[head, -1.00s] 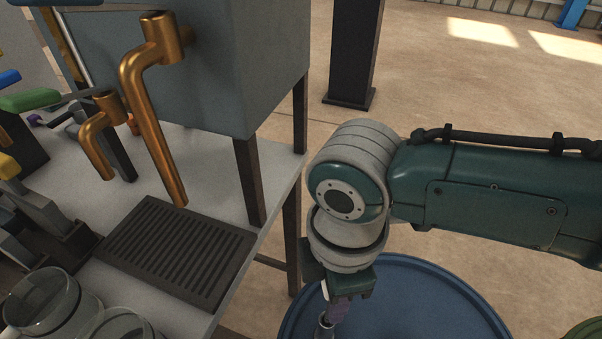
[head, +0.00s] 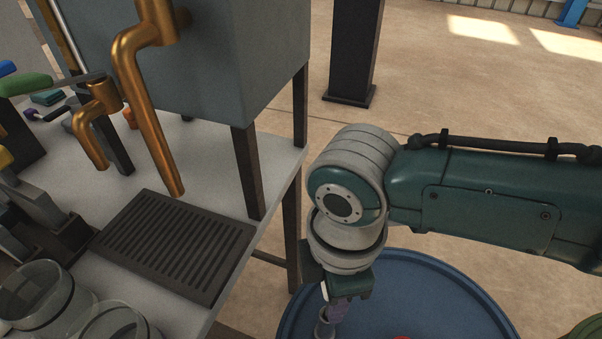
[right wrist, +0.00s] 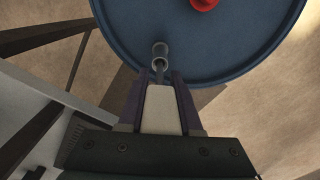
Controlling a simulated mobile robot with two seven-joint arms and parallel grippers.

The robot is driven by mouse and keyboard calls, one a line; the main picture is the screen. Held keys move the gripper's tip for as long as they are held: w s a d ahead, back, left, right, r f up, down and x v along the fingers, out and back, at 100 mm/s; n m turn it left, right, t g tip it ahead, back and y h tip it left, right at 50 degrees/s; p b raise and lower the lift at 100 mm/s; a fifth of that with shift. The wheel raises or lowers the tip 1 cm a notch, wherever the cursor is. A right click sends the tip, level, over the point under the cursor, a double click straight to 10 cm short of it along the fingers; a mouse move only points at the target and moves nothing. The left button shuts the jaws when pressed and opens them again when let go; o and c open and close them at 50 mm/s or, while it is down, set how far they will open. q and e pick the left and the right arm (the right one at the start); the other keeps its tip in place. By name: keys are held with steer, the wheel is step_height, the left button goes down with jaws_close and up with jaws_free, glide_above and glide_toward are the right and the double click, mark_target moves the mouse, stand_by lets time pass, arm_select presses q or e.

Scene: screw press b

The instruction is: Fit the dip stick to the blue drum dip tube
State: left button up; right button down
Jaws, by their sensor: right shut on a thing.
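The blue drum (head: 440,290) stands on the floor at the bottom right of the head view, and its lid (right wrist: 225,50) fills the top of the right wrist view. The dip tube (right wrist: 159,49), a short grey pipe with a round rim, shows at the drum's near side. My right gripper (right wrist: 161,76), with purple fingers, is shut on the dip stick. A thin grey part of the stick (right wrist: 160,76) shows between the fingertips, in line with the tube. I cannot tell whether its end is inside the tube. My right gripper (head: 335,309) is over the drum in the head view. My left gripper is not in view.
A red cap (right wrist: 204,4) sits on the drum lid. At the left stands a grey table (head: 215,155) with a ridged black tray (head: 175,245), glass jars (head: 35,295) and a grey tank (head: 240,60) with copper spouts (head: 140,90). A dark post (head: 355,50) stands behind.

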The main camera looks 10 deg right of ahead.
steer(key=shift+f+b, duration=0.3)
steer(key=shift+f, duration=0.25)
steer(key=c, duration=0.5)
jaws_free()
steer(key=shift+r, duration=0.1)
steer(key=shift+r, duration=0.1)
step_height(320, 180, up, 8)
steer(key=p, duration=0.4)
steer(key=shift+r, duration=0.9)
